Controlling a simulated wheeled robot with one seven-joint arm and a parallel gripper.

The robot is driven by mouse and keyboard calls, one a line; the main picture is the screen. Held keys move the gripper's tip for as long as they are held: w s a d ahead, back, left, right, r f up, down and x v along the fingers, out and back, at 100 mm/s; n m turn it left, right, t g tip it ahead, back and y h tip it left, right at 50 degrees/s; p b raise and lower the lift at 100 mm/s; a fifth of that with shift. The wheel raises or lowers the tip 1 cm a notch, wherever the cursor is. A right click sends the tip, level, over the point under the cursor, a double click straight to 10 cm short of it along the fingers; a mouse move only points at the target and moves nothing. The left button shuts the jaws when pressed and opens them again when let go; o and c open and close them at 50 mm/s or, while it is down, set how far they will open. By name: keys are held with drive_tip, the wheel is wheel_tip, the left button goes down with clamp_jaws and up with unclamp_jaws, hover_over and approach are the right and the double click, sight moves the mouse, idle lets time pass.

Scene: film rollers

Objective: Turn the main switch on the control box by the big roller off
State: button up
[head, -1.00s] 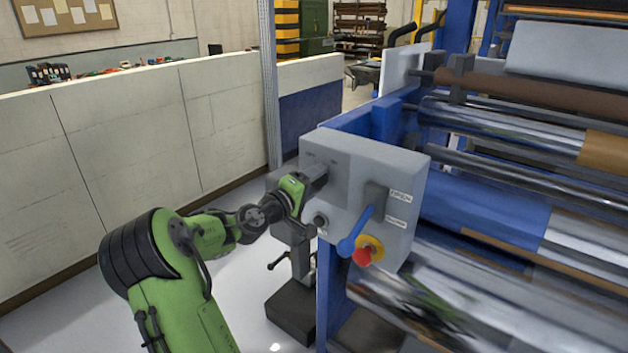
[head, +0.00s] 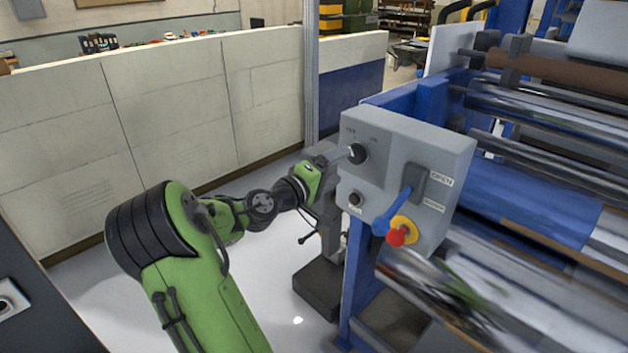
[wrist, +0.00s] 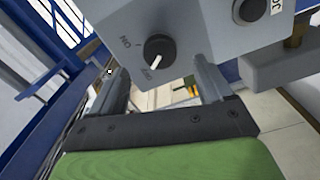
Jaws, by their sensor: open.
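The grey control box (head: 405,185) stands at the end of the roller machine. Its main switch is a round black knob (head: 364,154) at the upper left of its face. In the wrist view the knob (wrist: 158,48) shows a white pointer mark that points toward the OFF label (wrist: 150,73), away from the ON label (wrist: 125,42). My gripper (head: 341,157) is in front of the knob. In the wrist view its two fingers (wrist: 162,82) are spread with nothing between them, and the knob shows beyond them, apparently clear of both.
A blue lever (head: 392,212), a red emergency button (head: 397,236) on a yellow ring and a small black button (head: 355,198) share the box face. Rollers (head: 540,130) lie to the right. A low white wall (head: 200,110) runs behind my arm over open floor.

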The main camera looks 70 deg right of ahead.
drive_tip(key=v, duration=0.9)
drive_tip(key=shift+a, duration=0.1)
